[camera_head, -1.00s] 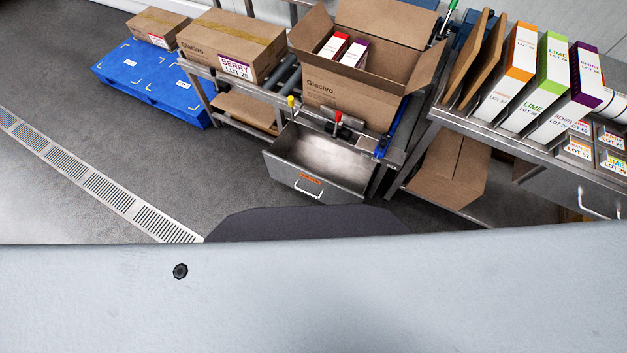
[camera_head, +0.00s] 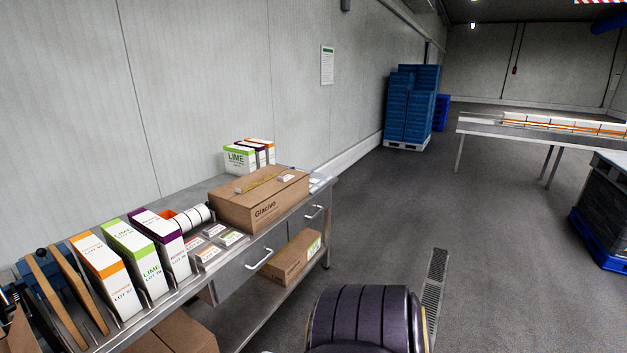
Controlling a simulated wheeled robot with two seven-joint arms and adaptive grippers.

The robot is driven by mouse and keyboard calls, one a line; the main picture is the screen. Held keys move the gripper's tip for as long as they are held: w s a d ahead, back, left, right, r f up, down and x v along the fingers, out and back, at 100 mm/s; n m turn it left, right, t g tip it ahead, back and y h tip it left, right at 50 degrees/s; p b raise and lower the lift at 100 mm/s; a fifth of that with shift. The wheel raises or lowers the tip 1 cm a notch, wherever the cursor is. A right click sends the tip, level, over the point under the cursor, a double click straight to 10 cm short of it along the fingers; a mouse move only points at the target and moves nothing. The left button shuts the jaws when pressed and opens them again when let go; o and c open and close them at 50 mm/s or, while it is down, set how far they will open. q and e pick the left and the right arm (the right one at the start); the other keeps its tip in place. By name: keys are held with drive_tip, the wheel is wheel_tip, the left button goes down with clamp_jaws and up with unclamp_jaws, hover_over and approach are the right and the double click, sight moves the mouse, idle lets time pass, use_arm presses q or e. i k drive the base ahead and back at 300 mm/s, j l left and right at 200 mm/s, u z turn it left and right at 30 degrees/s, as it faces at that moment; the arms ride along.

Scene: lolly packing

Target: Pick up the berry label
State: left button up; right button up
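Several small label stacks (camera_head: 231,238) sit in a group on the steel bench, right of the upright flavour boxes and in front of the white rolls. Their print is too small to tell which one is the berry label. A tall white box with a purple top (camera_head: 165,238) stands just left of them, beside the lime box (camera_head: 138,258) with a green top. Neither of my grippers is in view.
A closed Glacivo carton (camera_head: 262,208) sits on the steel bench (camera_head: 203,288), with more flavour boxes (camera_head: 240,160) behind it. Another carton (camera_head: 292,260) lies on the lower shelf. Blue stacked crates (camera_head: 408,110) stand at the back. The floor right of the bench is clear.

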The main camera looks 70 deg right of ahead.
sight(286, 178)
drive_tip(key=z, duration=2.2)
drive_tip(key=i+z, duration=0.25)
